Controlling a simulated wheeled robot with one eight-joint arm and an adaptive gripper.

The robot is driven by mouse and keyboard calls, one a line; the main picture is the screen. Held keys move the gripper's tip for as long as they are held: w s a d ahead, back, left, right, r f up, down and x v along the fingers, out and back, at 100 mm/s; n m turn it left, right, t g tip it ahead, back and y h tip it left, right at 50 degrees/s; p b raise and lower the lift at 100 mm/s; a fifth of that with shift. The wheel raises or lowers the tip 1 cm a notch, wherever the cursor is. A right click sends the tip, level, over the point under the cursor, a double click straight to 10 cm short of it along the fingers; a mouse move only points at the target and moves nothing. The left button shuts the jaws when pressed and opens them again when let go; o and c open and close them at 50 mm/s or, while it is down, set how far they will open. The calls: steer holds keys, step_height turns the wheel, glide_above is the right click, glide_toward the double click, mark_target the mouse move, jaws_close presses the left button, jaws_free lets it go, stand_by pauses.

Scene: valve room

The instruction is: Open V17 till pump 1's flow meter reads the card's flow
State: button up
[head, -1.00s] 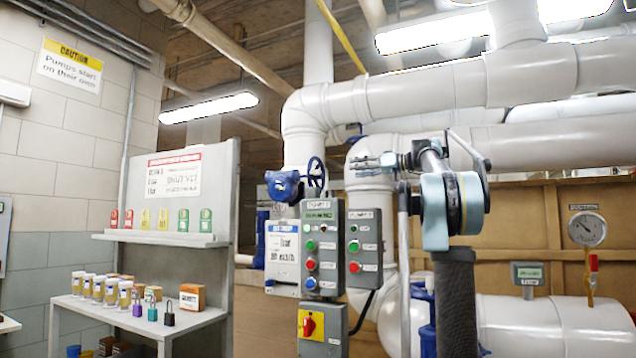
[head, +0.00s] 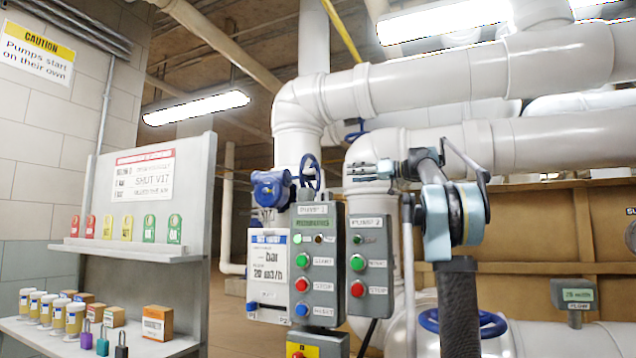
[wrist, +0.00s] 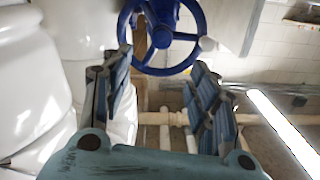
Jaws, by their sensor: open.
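A blue handwheel (head: 308,170) stands on the white pipe above the pump panels. My gripper (head: 372,172) is just right of it, fingers pointing left. In the wrist view, the blue wheel (wrist: 162,35) shows ahead of my open, empty gripper (wrist: 158,65), apart from the fingers. A blue meter head (head: 270,188) sits left of the wheel; its face is not readable. The set-point card (head: 268,262) hangs below and seems to read 20 m3/h. A second blue wheel (head: 431,321) is low, partly behind my arm. I cannot read a V17 tag on either wheel.
The pump 1 panel (head: 318,262) and pump 2 panel (head: 369,268) stand under the wheel. A small green display (head: 577,295) is at lower right. A shelf board (head: 150,250) with tags and a notice mentioning "SHUT V17" stands left. White pipes (head: 440,85) run overhead.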

mark_target(317, 175)
steer(key=x, duration=1.6)
steer(key=shift+a, duration=0.25)
steer(key=shift+c, duration=0.5)
jaws_close()
